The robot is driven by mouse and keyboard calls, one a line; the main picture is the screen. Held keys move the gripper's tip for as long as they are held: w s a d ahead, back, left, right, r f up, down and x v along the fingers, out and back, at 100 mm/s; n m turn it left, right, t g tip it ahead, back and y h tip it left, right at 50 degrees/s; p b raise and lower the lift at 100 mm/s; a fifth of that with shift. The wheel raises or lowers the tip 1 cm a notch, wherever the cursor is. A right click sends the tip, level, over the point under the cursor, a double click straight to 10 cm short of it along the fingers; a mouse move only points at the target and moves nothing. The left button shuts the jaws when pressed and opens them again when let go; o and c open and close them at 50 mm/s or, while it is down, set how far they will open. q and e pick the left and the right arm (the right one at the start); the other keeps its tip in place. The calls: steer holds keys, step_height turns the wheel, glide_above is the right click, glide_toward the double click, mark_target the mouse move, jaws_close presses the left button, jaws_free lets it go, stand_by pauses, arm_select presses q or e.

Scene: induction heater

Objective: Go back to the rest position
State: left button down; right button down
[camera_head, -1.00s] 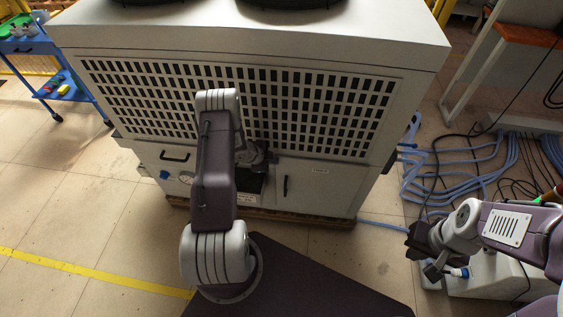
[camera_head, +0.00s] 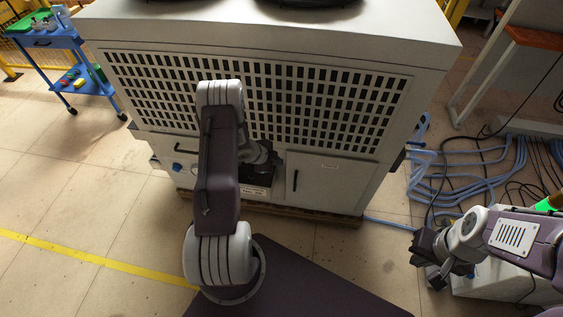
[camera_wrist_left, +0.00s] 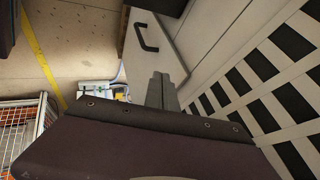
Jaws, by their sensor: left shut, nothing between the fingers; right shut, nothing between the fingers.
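My left arm reaches up the middle of the head view, in front of the large white cabinet (camera_head: 330,185) with its dark grille. My left gripper (camera_head: 262,172) is partly hidden behind the arm there, close to the cabinet's lower front. In the left wrist view its fingers (camera_wrist_left: 161,91) are together and empty, beside the cabinet's panel and a black handle (camera_wrist_left: 146,38). My right gripper (camera_head: 430,257) is at the lower right of the head view. It is shut and empty, beside a pale box (camera_head: 490,285) on the floor.
A blue cart (camera_head: 60,42) with small items stands at the upper left. Blue hoses (camera_head: 455,165) and black cables spread over the floor on the right. A workbench with a wooden top (camera_head: 530,38) stands at the upper right. The tiled floor (camera_head: 90,190) on the left is open.

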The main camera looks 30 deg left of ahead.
arm_select(q)
steer(key=v, duration=0.5)
steer(key=shift+s+r+p, duration=0.15)
steer(key=shift+s+p, duration=0.1)
steer(key=shift+p, duration=0.1)
